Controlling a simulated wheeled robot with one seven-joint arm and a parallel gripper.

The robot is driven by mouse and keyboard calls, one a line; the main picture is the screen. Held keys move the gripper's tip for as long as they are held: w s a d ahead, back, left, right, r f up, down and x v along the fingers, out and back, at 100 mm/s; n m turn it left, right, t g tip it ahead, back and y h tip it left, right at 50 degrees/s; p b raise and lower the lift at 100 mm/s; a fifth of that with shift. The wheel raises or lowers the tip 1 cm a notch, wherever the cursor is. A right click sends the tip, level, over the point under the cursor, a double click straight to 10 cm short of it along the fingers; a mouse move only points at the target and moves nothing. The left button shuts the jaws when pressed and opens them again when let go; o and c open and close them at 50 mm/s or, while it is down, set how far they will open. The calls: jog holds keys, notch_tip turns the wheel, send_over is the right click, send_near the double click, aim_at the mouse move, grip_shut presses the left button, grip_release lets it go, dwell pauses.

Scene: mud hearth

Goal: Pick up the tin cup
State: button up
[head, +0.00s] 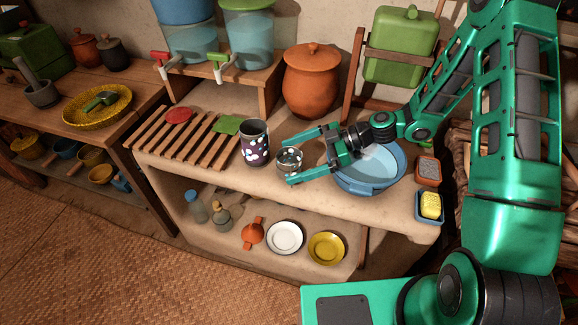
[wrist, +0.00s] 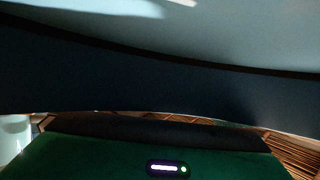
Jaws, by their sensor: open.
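A small grey metal cup with pale spots (head: 289,160), which looks like the tin cup, stands near the front of the clay counter. My gripper (head: 288,161) is open, reaching in from the right, with one finger behind the cup and the other in front of it. The cup appears between the fingertips; I cannot tell whether they touch it. The wrist view shows the green body of my gripper and a large dark curved surface very close; the cup cannot be made out there.
A taller purple patterned cup (head: 254,148) stands just left of the metal cup. A blue basin (head: 370,182) sits below my wrist. A slatted wooden rack (head: 190,140) is to the left, and a clay pot (head: 311,85) stands behind. Plates and bottles are on the lower shelf.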

jog(key=shift+x, duration=0.9)
jog(key=c, duration=0.9)
jog(key=shift+c, duration=0.2)
